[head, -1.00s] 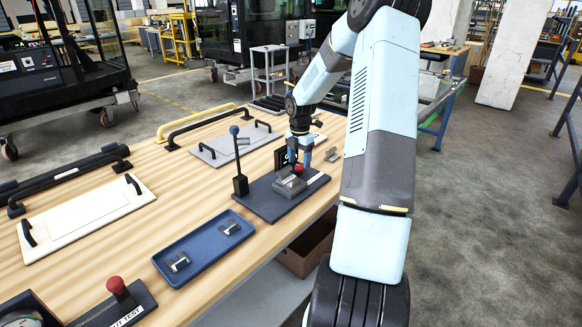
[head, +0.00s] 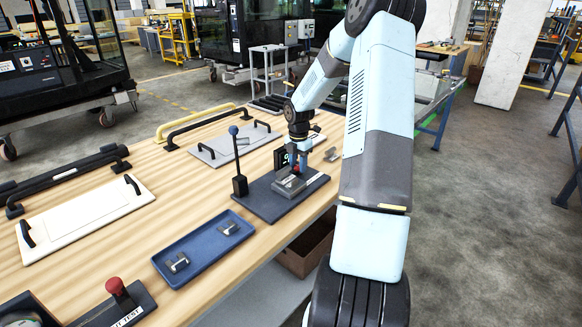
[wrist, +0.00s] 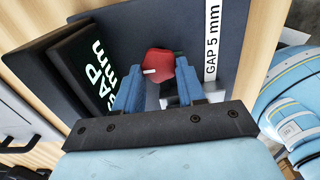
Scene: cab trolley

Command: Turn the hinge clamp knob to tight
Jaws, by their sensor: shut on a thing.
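The red clamp knob (wrist: 160,66) shows in the wrist view, with a short white mark on it pointing left. My gripper (wrist: 160,84) is shut on the knob, with a blue finger on each side. In the head view my gripper (head: 299,168) points down over the dark fixture plate (head: 262,201), beside a grey metal block (head: 289,184). The fingers hide most of the knob there. A black display block (wrist: 82,70) with green-white "GAP" lettering stands left of the knob in the wrist view. A white "GAP 5 mm" label (wrist: 212,42) lies to the right.
A black lever with a blue ball (head: 234,131) rises at the fixture's left. A blue tray (head: 195,262) with two metal pieces, a red-topped button box (head: 116,289), a white panel (head: 90,212) and a grey panel (head: 220,147) lie on the wooden bench.

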